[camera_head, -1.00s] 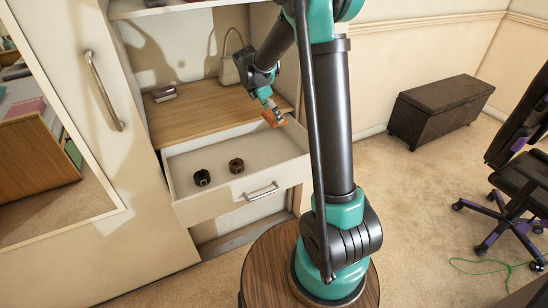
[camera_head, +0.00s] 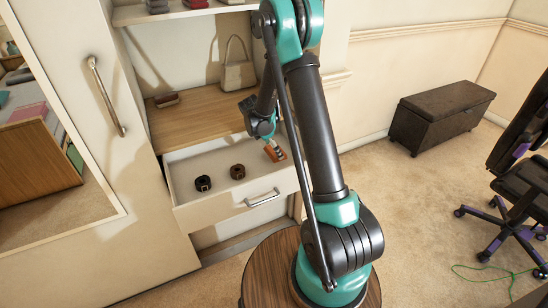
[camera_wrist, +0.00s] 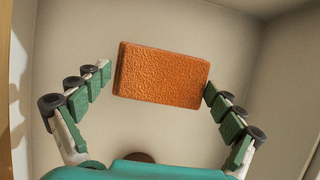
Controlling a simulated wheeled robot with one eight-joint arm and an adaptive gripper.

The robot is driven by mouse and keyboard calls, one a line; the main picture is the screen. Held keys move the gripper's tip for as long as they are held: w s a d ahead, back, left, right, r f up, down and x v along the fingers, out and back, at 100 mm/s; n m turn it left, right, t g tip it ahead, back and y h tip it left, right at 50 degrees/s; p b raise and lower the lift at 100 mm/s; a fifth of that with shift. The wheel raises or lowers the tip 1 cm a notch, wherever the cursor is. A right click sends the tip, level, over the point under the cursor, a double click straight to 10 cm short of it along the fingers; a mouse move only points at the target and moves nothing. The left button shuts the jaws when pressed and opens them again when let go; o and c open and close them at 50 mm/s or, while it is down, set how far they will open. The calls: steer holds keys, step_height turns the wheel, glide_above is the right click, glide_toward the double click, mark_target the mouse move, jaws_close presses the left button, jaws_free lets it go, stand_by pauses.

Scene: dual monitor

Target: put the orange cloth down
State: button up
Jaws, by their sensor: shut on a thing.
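The orange cloth is a folded, textured block (camera_wrist: 162,76) held between the fingertips in the wrist view. In the head view the cloth (camera_head: 280,155) is small and partly covered by my gripper (camera_head: 273,149). My gripper (camera_wrist: 158,82) is shut on the cloth, with one finger at each end of it. It points down at the right part of the open drawer (camera_head: 232,208). The pale drawer bottom shows beyond the cloth in the wrist view. I cannot tell whether the cloth touches the bottom.
Two dark rolled belts, one black (camera_head: 203,183) and one brown (camera_head: 237,172), lie in the drawer's left and middle. The drawer walls stand close around my gripper. A wooden shelf (camera_head: 200,120) above holds a handbag (camera_head: 238,74) and a small folded item (camera_head: 165,99).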

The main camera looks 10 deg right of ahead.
steer(key=shift+f, duration=2.25)
steer(key=o, duration=0.7)
steer(key=shift+f, duration=0.15)
steer(key=v, duration=1.7)
steer(key=s+d+r+m+t+y, duration=0.1)
steer(key=s+d+r+m, duration=0.1)
steer(key=s+d+m, duration=0.4)
steer(key=s+d+r+m+y, duration=0.1)
steer(key=s+d+m, duration=0.1)
steer(key=s+m, duration=0.45)
steer(key=s+d+f+m+t+y, duration=0.1)
steer(key=s+d+f+m+y, duration=0.1)
steer(key=s+m, duration=0.7)
steer(key=s+f, duration=0.1)
steer(key=s, duration=0.6)
steer(key=shift+d+t, duration=0.35)
steer(key=shift+t, duration=0.05)
